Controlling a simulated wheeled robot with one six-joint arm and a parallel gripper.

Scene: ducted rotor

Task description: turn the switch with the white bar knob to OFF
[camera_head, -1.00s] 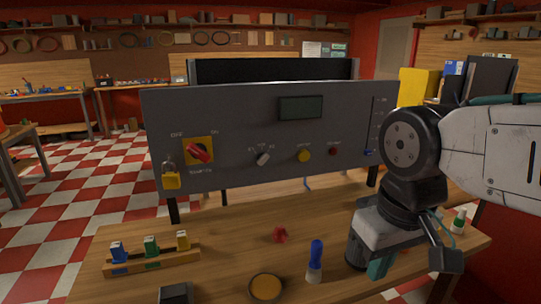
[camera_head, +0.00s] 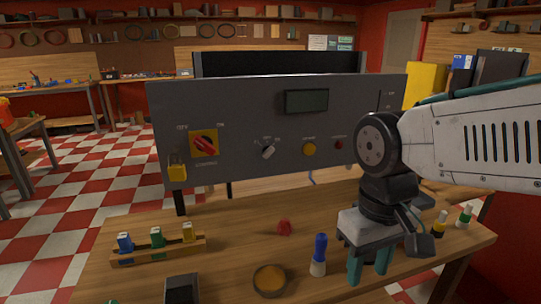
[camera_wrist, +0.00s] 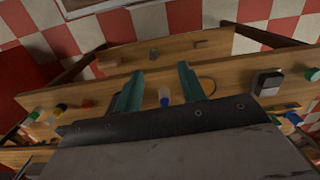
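The switch with the white bar knob (camera_head: 267,150) sits mid-left on the grey panel (camera_head: 235,120), right of a red rotary switch (camera_head: 204,144) on a yellow plate. Its bar looks tilted; the small labels around it are too blurred to read. My gripper (camera_head: 368,272) is low at the right, in front of the panel and well away from the knob, pointing down over the wooden table. In the wrist view its two teal fingers (camera_wrist: 159,84) stand apart with nothing held between them. The knob cannot be made out in the wrist view.
A yellow padlock (camera_head: 177,167) hangs at the panel's lower left. A yellow button (camera_head: 309,149) and red button (camera_head: 339,144) are right of the knob. On the table (camera_head: 225,225) are a fuse rack (camera_head: 158,252), red piece (camera_head: 284,226), blue-topped bottle (camera_head: 319,255) and round dish (camera_head: 270,279).

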